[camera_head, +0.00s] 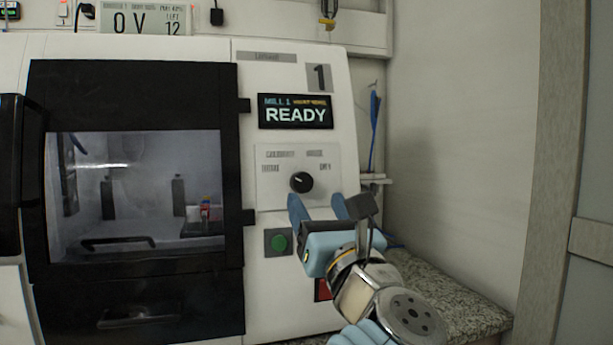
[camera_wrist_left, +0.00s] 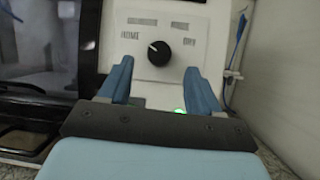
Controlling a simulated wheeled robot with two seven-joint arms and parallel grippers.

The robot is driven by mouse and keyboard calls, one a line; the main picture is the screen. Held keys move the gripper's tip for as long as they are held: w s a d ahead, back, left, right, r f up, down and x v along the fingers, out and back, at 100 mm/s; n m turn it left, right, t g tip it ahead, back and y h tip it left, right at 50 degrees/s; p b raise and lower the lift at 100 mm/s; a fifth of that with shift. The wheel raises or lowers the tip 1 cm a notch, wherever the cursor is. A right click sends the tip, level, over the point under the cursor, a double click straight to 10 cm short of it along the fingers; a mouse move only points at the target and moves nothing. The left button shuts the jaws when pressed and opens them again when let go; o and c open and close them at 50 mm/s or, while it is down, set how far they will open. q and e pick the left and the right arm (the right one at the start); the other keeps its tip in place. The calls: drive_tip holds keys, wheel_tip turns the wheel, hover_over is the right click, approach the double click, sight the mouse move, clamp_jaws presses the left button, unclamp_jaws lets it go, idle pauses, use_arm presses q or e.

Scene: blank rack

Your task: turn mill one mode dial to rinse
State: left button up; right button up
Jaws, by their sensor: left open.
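The mode dial (camera_head: 301,182) is a round black knob on the white front panel of mill one, below a display (camera_head: 296,112) reading READY. In the left wrist view the dial (camera_wrist_left: 159,53) has a white pointer mark aimed up and left. Printed labels sit around it, too blurred to read surely. My left gripper (camera_head: 318,205) is open with blue fingers, just below the dial in the head view. In the left wrist view its fingertips (camera_wrist_left: 158,72) stand apart, left and right of and below the dial, with nothing between them. My right gripper is not in view.
A green button (camera_head: 278,242) sits below the dial, and a red part (camera_head: 323,289) shows lower, partly behind my gripper. The mill's black-framed door (camera_head: 140,95) is shut at left. A speckled counter (camera_head: 450,295) and a plain wall (camera_head: 455,130) lie to the right.

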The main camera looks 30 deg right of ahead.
sight(304, 182)
use_arm(q)
drive_tip(key=p+x, duration=0.1)
drive_tip(key=x, duration=0.3)
drive_tip(key=shift+w+r, duration=0.2)
drive_tip(key=shift+w, duration=0.05)
drive_tip(key=shift+w+d+p, duration=0.1)
drive_tip(key=shift+w+p, duration=0.25)
drive_tip(key=shift+w, duration=0.05)
drive_tip(key=c, duration=1)
